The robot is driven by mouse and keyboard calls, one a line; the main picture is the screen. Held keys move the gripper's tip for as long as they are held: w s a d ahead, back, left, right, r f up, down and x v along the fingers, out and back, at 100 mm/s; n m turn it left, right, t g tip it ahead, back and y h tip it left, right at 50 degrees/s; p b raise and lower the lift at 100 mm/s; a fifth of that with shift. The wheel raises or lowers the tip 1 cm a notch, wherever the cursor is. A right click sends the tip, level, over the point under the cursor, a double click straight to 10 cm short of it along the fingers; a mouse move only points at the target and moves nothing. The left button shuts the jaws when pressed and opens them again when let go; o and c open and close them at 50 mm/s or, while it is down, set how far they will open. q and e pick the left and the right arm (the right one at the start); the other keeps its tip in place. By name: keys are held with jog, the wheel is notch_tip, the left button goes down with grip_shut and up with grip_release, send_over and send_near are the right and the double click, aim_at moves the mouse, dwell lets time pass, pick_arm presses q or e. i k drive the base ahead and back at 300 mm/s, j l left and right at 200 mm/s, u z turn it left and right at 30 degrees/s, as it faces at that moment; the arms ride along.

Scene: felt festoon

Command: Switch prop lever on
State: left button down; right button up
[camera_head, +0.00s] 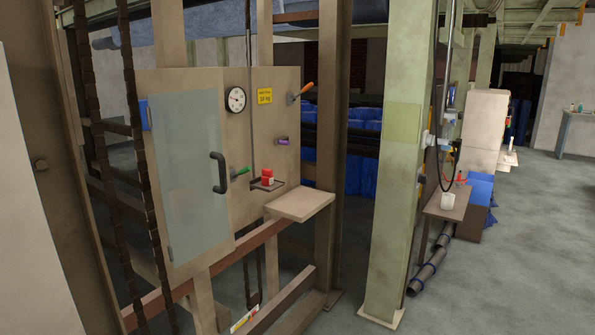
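A beige panel (286,105) stands left of centre with several handles on it. A lever with an orange handle (306,88) sticks out at its upper right, tilted up to the right. A lever with a green handle (242,170) is lower, beside the cabinet door's dark pull handle (219,172). A short purple handle (282,141) points left from the panel's right part. I see no readable label naming the prop lever, so I cannot tell which of these it is. Neither of my grippers is in view.
A light shelf (300,204) juts out below the panel. Dark chains (100,160) hang at the left. A wooden rail (215,262) and beams cross low in front. A green column (395,170) stands right of the panel. The grey floor (530,250) at right is open.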

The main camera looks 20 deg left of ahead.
aim_at(247, 169)
jog(key=i, duration=1.3)
jog(key=i+u, duration=0.2)
jog(key=k, duration=0.1)
